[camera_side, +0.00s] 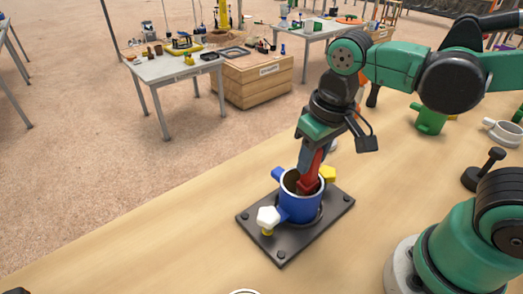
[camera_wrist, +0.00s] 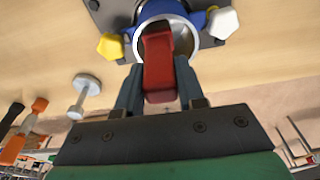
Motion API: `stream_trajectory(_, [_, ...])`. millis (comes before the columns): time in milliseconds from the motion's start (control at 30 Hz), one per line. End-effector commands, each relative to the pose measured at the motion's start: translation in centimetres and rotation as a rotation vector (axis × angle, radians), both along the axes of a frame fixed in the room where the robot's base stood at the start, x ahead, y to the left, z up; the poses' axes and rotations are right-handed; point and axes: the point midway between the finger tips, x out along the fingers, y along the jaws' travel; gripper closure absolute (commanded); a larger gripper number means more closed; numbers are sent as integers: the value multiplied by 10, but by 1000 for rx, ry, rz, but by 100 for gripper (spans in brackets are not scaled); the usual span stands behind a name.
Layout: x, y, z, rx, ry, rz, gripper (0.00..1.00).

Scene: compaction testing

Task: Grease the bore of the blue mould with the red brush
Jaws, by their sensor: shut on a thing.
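The blue mould (camera_side: 299,207) stands upright on a dark base plate (camera_side: 336,214) on the wooden bench, its open bore facing up. A white knob (camera_side: 268,217) and a yellow knob (camera_side: 328,173) sit beside it. My gripper (camera_side: 315,160) is above the mould, shut on the red brush (camera_side: 310,180). The brush's lower end is inside the bore and hidden by the wall. In the wrist view the red brush (camera_wrist: 158,65) sits between the fingers of my gripper (camera_wrist: 158,88) and reaches into the mould (camera_wrist: 203,18). I cannot tell whether it touches the bore wall.
On the bench at right are a green mould (camera_side: 428,119), a white cup-like part (camera_side: 505,132) and a dark rammer-like tool (camera_side: 484,172). The bench left of the base plate is clear. Tables and a wooden crate (camera_side: 258,80) stand beyond it.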

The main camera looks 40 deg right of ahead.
Motion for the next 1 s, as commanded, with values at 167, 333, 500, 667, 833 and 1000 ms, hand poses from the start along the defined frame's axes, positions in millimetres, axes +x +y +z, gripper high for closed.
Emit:
stream_trajectory(167, [5,5,0,0,0,1,100])
stream_trajectory(333, [8,7,4,0,0,0,100])
stream_trajectory(500, [7,7,25,0,0,0,100])
stream_trajectory(667, [8,7,46,0,0,0,100])
stream_trajectory(833, [8,7,68,0,0,0,100])
stream_trajectory(1000, [7,7,80,0,0,0,100])
